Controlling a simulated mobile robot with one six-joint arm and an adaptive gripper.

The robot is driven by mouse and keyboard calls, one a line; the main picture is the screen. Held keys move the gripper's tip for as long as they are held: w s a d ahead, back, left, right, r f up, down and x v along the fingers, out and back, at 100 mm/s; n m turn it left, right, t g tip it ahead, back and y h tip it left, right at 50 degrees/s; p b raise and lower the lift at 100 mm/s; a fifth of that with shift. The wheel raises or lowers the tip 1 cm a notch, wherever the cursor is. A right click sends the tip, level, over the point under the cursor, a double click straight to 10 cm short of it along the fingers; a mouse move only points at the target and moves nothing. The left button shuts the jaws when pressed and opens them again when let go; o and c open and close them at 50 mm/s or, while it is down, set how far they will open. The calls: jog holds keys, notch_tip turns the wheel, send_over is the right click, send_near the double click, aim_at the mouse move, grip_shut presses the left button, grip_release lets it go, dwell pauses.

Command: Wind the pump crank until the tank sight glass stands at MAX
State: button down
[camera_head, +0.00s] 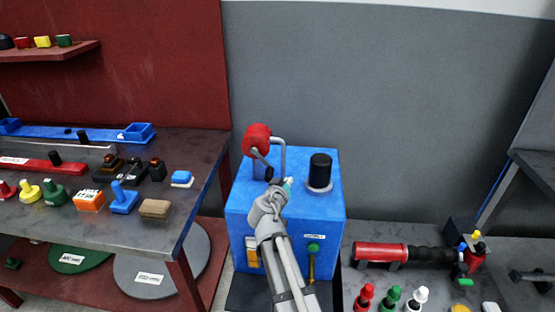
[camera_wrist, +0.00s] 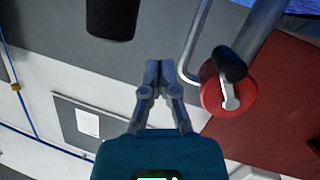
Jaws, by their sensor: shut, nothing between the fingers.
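The crank is a red round hub (camera_head: 256,139) with a short grey arm and a black handle, at the top left of a blue box (camera_head: 325,212). In the wrist view the red hub (camera_wrist: 212,96) and black handle (camera_wrist: 229,64) are to the right of my fingers. My gripper (camera_head: 287,184) is over the blue box, to the lower right of the crank and apart from it. In the wrist view its fingertips (camera_wrist: 160,68) are together and empty. An orange-yellow strip (camera_head: 252,252) shows on the box front. I cannot make out a sight glass or MAX mark.
A black cylinder (camera_head: 320,170) stands on the box top, right of my gripper. A bent grey pipe (camera_head: 281,150) rises beside the crank. A crowded bench (camera_head: 190,222) is at left. A lower table (camera_head: 434,290) with a red-and-black tool (camera_head: 382,252) is at right.

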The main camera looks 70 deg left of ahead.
jog(key=w+a+r+m+g+h+p, duration=0.2)
jog(key=w+r+m+g+h+p, duration=0.35)
jog(key=m+p, duration=0.85)
notch_tip(320, 180, up, 7)
jog(key=a+m+g+h+p, duration=0.1)
jog(key=m+g+h+p, duration=0.3)
jog(key=g+p, duration=0.4)
jog(key=shift+s+a+m+p, duration=0.15)
jog(key=shift+s+m+p, duration=0.2)
jog(key=shift+p, duration=0.85)
jog(key=shift+f, duration=0.35)
jog(key=s+a+b+x, duration=0.1)
jog(key=s+b+x, duration=0.1)
jog(key=b+x, duration=0.9)
jog(key=shift+s+a+f, duration=0.15)
jog(key=shift+s+f, duration=0.1)
jog(key=shift+s, duration=0.05)
jog(key=shift+w+f+b, duration=0.15)
jog(key=shift+w+b, duration=0.15)
jog(key=shift+b, duration=0.15)
